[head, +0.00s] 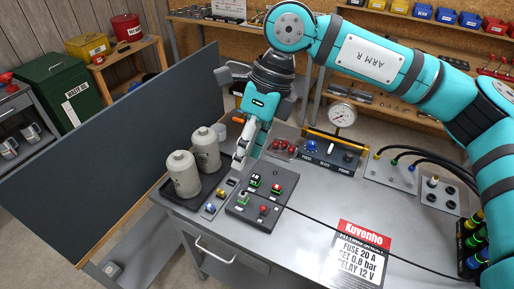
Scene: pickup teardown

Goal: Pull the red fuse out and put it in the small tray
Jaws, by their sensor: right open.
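A dark fuse block (247,210) lies on the grey bench with several small coloured parts on it. My right gripper (240,160) is open and points down just behind and left of the block, apart from the red parts. A small tray (280,155) holding round red pieces lies behind the block; I cannot tell if it is the task's tray. My left gripper is not in view.
Two beige bottles (184,175) stand in a dark tray left of the block. A gauge (342,115) and switch panel (330,157) stand behind. A black cable crosses the bench to the right, past a Kuvenho label (360,254). A dark partition (100,150) bounds the left.

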